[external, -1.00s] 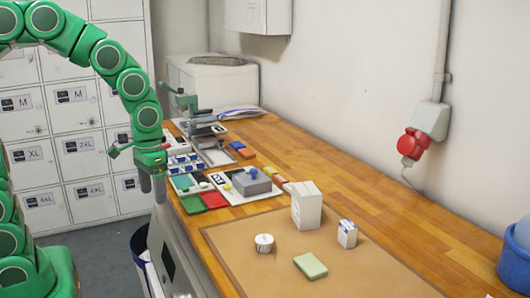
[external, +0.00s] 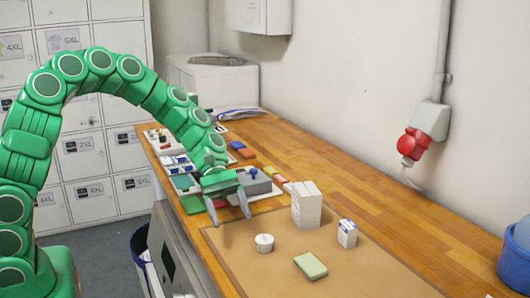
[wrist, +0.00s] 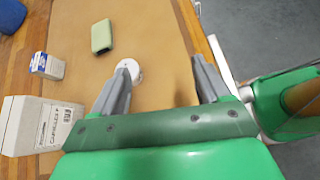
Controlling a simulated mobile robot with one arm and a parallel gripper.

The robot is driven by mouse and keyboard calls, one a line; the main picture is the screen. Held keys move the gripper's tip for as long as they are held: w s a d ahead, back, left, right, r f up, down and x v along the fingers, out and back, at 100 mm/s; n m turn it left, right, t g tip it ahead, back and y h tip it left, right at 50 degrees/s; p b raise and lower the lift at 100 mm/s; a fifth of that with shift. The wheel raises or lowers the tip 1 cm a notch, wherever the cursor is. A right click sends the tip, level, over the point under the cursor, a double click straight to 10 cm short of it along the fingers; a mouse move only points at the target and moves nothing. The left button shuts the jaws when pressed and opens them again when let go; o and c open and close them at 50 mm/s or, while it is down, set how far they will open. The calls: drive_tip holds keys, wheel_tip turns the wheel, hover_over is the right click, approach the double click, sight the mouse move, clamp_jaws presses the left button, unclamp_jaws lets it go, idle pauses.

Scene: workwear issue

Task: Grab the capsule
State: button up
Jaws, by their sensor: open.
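A small white round tub with a dark-marked label (external: 264,243), the nearest thing to a capsule in view, stands on the tan mat (external: 345,270). In the wrist view the tub (wrist: 134,69) shows just beyond my left finger, which partly covers it. My gripper (external: 231,221) is open and empty, pointing down over the mat's far left corner. The tub is to the right of the fingers and apart from them in the external view. In the wrist view my gripper (wrist: 163,62) has bare mat between its fingertips.
A white carton (external: 306,206), a small blue-and-white box (external: 347,234) and a pale green block (external: 310,266) stand near the tub on the mat. A grey box (external: 257,182) and coloured pieces lie behind my gripper. A blue bucket (external: 517,250) is at far right.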

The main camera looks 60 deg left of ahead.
sight(262, 238)
drive_tip(key=w+f+n, duration=0.1)
drive_tip(key=w, duration=0.1)
drive_tip(key=w+a+f+n+t+h, duration=0.1)
drive_tip(key=w+n, duration=0.1)
drive_tip(key=w+f+n+t+h, duration=0.1)
drive_tip(key=n, duration=0.1)
drive_tip(key=shift+w+a, duration=0.35)
drive_tip(key=shift+w, duration=0.05)
drive_tip(key=shift+x, duration=3.8)
drive_tip(key=shift+s+f, duration=0.1)
drive_tip(key=shift+c, duration=0.4)
drive_tip(key=c, duration=1)
